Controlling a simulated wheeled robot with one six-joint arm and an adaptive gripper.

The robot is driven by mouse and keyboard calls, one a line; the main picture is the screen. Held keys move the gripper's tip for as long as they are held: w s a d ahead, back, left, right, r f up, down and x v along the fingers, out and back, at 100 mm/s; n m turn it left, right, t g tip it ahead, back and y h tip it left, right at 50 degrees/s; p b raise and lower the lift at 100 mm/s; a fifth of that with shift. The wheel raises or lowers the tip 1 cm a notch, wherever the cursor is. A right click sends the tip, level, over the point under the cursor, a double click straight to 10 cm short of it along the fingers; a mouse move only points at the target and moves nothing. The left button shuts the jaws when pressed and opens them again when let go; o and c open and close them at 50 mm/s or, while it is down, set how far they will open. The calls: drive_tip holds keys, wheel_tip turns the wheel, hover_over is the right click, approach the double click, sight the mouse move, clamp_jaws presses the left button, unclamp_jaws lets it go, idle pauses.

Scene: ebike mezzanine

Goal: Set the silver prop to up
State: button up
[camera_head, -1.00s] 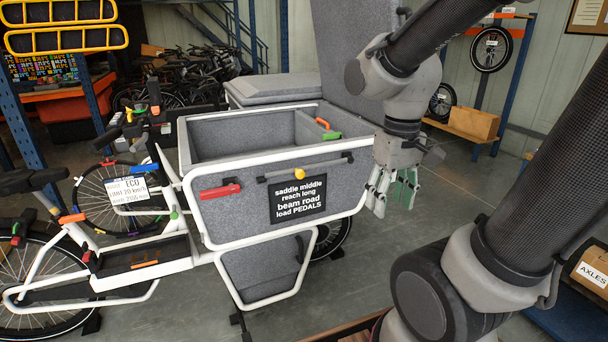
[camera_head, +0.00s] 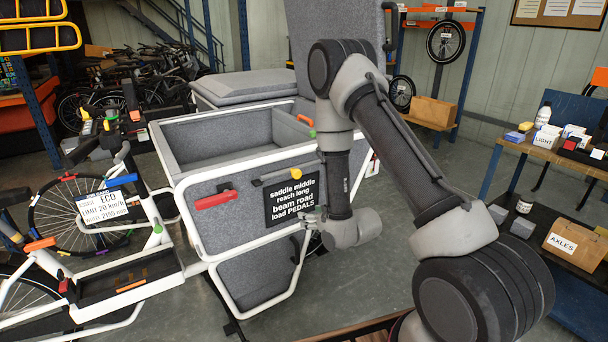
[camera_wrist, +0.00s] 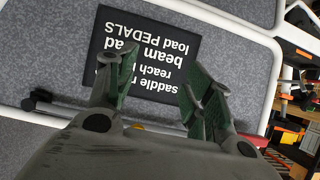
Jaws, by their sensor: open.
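A slim silver-grey bar with dark ends and a yellow knob (camera_head: 268,181) lies nearly level across the front panel of the bike's grey cargo box (camera_head: 196,240); it looks like the silver prop. My forearm hides its right part. In the wrist view the bar (camera_wrist: 68,108) runs behind the base of my gripper. My gripper (camera_wrist: 162,72) is open and empty, its green-padded fingers in front of the black sign (camera_wrist: 150,25). In the head view my gripper (camera_head: 312,216) is partly hidden by my wrist, close to the panel at the sign's lower right.
A red handle (camera_head: 215,200) sits on the panel left of the bar. An orange handle (camera_head: 304,119) is at the box's inner rim. A bench with bottles and boxes (camera_head: 545,150) and an AXLES box (camera_head: 575,243) stand at right. Floor is clear between bike and bench.

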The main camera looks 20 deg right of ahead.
sight(298, 175)
drive_tip(key=w+r+t+y, duration=0.1)
drive_tip(key=w+r+t, duration=0.3)
drive_tip(key=r, duration=0.7)
drive_tip(key=shift+t, duration=0.6)
drive_tip(key=x, duration=0.2)
drive_tip(key=a+x, duration=0.1)
drive_tip(key=x, duration=0.2)
drive_tip(key=shift+w, duration=0.1)
drive_tip(key=shift+w+a, duration=0.25)
drive_tip(key=shift+w, duration=0.35)
clamp_jaws()
